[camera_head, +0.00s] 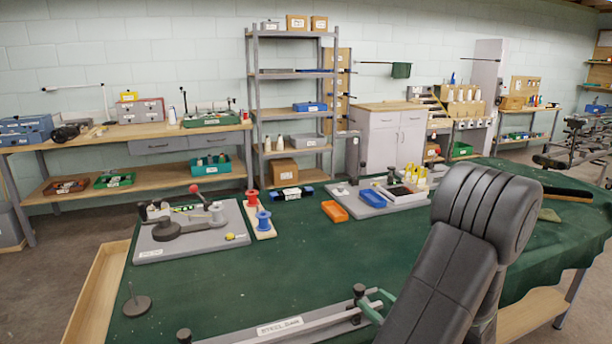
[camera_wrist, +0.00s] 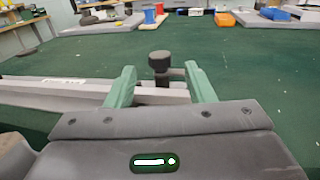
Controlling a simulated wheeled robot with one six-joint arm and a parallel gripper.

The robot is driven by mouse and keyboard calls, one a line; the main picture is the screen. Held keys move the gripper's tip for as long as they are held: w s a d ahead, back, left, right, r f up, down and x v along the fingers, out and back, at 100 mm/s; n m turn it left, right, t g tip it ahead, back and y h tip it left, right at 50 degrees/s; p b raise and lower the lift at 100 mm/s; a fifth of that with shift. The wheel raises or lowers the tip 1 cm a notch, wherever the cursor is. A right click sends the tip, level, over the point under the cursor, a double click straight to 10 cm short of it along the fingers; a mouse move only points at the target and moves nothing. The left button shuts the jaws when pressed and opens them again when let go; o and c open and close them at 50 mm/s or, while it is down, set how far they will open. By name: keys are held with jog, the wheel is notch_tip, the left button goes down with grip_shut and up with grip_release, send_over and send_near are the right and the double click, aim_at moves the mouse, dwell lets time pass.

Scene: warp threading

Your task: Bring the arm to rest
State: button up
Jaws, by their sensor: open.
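My gripper (camera_wrist: 161,88) shows in the wrist view with its two green fingers spread apart. Nothing is held between them. A dark round knob on a post (camera_wrist: 160,62) stands beyond the fingers, seen through the gap. A grey bar with a label, the steel bar (camera_wrist: 60,90), lies behind the left finger; I cannot tell whether they touch. In the head view my dark arm hides the right front of the green table, and part of a green finger shows beside the bar (camera_head: 310,325) at the front edge.
The green-covered table (camera_head: 300,255) has a clear middle. At its back stand a grey board with a red-knobbed lever (camera_head: 185,240), red and blue spools (camera_head: 262,220), an orange tray (camera_head: 335,211) and a blue tray (camera_head: 372,198). A small spindle (camera_head: 136,304) stands front left.

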aim_at(363, 292)
jog(key=x, duration=0.6)
jog(key=shift+w+a, duration=0.1)
jog(key=shift+w, duration=0.05)
